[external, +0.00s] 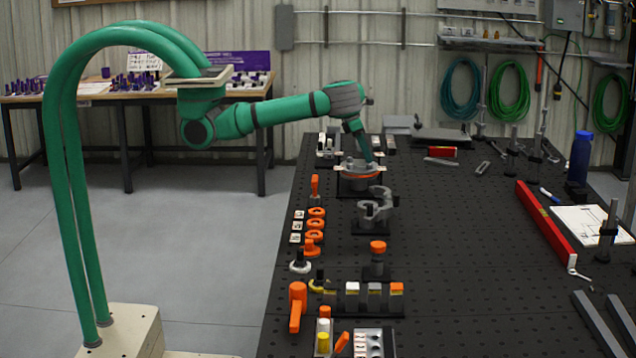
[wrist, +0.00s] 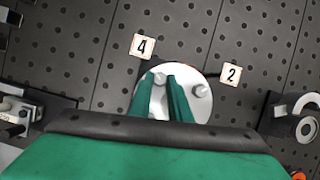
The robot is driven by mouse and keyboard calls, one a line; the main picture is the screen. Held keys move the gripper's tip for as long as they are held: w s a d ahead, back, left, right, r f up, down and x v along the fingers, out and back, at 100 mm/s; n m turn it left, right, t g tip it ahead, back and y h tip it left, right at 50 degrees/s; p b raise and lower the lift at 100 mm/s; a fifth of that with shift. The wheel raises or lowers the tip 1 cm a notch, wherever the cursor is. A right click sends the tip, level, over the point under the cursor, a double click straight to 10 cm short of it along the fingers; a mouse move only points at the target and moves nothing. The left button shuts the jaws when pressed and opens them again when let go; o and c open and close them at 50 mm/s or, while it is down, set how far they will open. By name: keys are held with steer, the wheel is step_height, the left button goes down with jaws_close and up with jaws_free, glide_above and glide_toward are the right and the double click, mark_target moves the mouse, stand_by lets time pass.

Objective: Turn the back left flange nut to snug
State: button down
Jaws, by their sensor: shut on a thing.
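A round pale flange (wrist: 208,80) shows in the wrist view, with a "4" label (wrist: 142,46) at its upper left and a "2" label (wrist: 230,75) at its upper right. My gripper (wrist: 166,82) reaches down over it, its two green fingers close together around a grey flange nut (wrist: 159,79) near the "4" label. A second nut (wrist: 201,90) stands free by the "2" label. The near part of the flange is hidden by my fingers and wrist. In the external view my gripper (external: 370,158) points down at the flange fixture with the orange ring (external: 358,176).
A grey clamp-like fixture (external: 376,207) stands just in front of the flange. Orange rings (external: 315,223) and small parts line the left table edge. A red level (external: 538,217) and a blue bottle (external: 579,158) are at right. The middle of the black table is mostly clear.

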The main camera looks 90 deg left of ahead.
steer(key=shift+r, duration=0.15)
stand_by(0.3)
steer(key=c, duration=1.6)
jaws_free()
steer(key=shift+c, duration=0.2)
steer(key=v, duration=1)
steer(key=shift+s+r, duration=0.25)
steer(key=shift+r, duration=0.05)
